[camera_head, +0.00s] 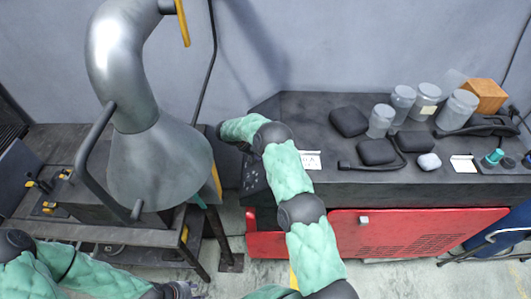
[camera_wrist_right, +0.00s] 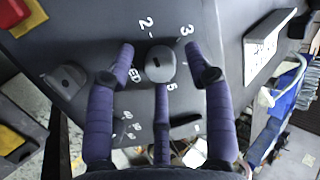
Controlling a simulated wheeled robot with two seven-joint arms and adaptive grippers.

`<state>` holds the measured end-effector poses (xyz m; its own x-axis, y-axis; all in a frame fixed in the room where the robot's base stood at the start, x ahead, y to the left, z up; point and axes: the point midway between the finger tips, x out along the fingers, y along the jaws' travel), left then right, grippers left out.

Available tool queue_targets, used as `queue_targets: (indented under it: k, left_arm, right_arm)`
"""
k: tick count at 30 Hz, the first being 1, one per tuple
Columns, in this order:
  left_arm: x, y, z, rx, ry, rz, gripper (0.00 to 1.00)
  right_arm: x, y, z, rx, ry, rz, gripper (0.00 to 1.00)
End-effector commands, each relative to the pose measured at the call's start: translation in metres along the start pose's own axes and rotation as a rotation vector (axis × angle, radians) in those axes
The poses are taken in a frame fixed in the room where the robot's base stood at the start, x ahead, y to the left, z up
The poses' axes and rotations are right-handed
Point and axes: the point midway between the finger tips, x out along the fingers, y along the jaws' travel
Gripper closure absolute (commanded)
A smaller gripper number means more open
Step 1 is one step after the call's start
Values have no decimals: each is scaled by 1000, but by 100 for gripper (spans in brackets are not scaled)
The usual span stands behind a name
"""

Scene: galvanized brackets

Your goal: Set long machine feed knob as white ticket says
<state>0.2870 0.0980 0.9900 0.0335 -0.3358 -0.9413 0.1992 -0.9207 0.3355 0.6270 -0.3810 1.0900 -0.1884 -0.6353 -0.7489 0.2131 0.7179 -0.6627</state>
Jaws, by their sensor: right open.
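In the right wrist view a grey round knob (camera_wrist_right: 160,65) sits on a dark panel, with white marks including 2, 3 and 6 around it and part of a word beside it. My right gripper (camera_wrist_right: 160,58) is open, its purple fingers spread around the knob; I cannot tell whether they touch it. A white ticket (camera_head: 311,160) stands on the long machine's top (camera_head: 330,125), partly behind my right arm; its writing is not fully readable. My left gripper (camera_head: 180,290) is at the bottom edge, mostly cut off.
A metal hood (camera_head: 160,160) stands over a bench at left. Grey jars (camera_head: 403,98), dark pouches (camera_head: 348,121), a wooden box (camera_head: 486,94) and another white card (camera_head: 463,163) are on the machine top. In the wrist view, another dark control (camera_wrist_right: 67,83) is left of the knob.

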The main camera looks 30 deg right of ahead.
Motion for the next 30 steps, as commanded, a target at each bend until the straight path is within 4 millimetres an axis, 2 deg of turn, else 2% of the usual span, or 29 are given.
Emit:
queue_targets:
  k: [8, 9, 14, 15, 23, 30]
  left_arm:
    - [0, 0, 0, 0, 0, 0, 60]
    - [0, 0, 0, 0, 0, 0, 60]
    - [0, 0, 0, 0, 0, 0, 60]
    - [0, 0, 0, 0, 0, 0, 60]
    - [1, 0, 0, 0, 0, 0, 60]
    - [14, -5, -1, 0, 0, 0, 60]
  right_arm:
    - [2, 0, 0, 0, 0, 0, 47]
    - [2, 0, 0, 0, 0, 1, 50]
    - [2, 0, 0, 0, 0, 1, 95]
    - [2, 0, 0, 0, 0, 1, 100]
    - [2, 0, 0, 8, -1, 0, 100]
    - [4, 3, 1, 83, 4, -12, 100]
